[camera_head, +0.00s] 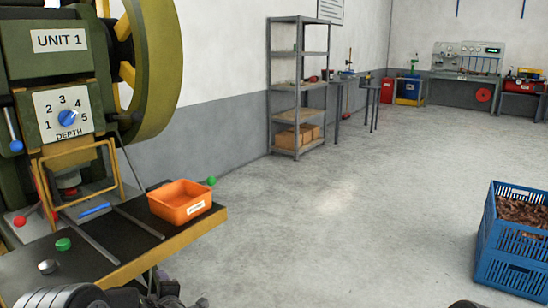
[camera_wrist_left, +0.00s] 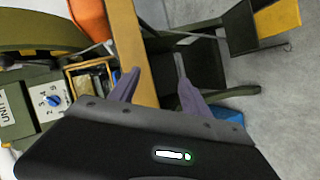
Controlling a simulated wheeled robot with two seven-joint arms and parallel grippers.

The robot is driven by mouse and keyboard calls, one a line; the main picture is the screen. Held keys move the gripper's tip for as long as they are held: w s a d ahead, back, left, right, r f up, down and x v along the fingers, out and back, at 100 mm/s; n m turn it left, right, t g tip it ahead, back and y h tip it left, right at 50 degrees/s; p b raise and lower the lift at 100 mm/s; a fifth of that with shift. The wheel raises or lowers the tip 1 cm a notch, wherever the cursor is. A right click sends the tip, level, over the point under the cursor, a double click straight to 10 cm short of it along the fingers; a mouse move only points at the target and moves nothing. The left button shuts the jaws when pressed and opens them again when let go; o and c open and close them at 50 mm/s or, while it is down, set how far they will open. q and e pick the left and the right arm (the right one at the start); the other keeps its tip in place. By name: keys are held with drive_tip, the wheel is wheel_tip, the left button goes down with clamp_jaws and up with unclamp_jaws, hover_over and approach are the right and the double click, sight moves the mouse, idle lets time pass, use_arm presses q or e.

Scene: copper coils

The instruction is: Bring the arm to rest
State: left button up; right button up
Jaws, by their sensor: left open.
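My left gripper (camera_wrist_left: 157,63) is open in the left wrist view, with its two purple-grey fingers apart and nothing between them. Behind the fingers shows the yellow edge of the machine's bench (camera_wrist_left: 128,30). In the head view only dark parts of my left arm show at the bottom edge, in front of the bench; the fingers cannot be made out there. The green machine marked UNIT 1 (camera_head: 60,40) stands at the left, its depth dial (camera_head: 68,117) also showing in the left wrist view (camera_wrist_left: 54,99). My right gripper is not seen.
A blue crate (camera_head: 515,268) of copper-coloured scrap stands at the right. A grey shelf (camera_head: 299,85) stands by the wall. The middle floor is clear.

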use_arm(q)
drive_tip(key=s+d+f+m+g+h, duration=0.2)
drive_tip(key=s+d+f+m+h, duration=0.2)
drive_tip(key=s+d+f+m, duration=0.45)
drive_tip(key=s+d+f+m+g+h, duration=0.2)
drive_tip(key=s+d+f+m+h, duration=0.25)
drive_tip(key=f, duration=0.65)
drive_tip(key=s+d+f+m+g+h, duration=0.1)
drive_tip(key=s+d+f+m+g, duration=0.2)
drive_tip(key=s, duration=0.5)
drive_tip(key=s+d+f+m+g+h, duration=0.1)
drive_tip(key=s+d+f, duration=0.35)
drive_tip(key=s, duration=0.25)
drive_tip(key=s+d+f+m+g+h, duration=0.1)
drive_tip(key=s+d+g, duration=0.1)
drive_tip(key=s, duration=0.5)
drive_tip(key=s+d+m+g, duration=0.1)
drive_tip(key=s+d+g, duration=0.15)
drive_tip(key=s, duration=0.45)
wheel_tip(320, 180, up, 18)
drive_tip(key=w+t+p, duration=0.1)
drive_tip(key=p, duration=1.7)
drive_tip(key=shift+r+n+p, duration=0.25)
drive_tip(key=shift+n+p, duration=0.05)
drive_tip(key=shift+p, duration=0.05)
drive_tip(key=shift+w+a, duration=0.1)
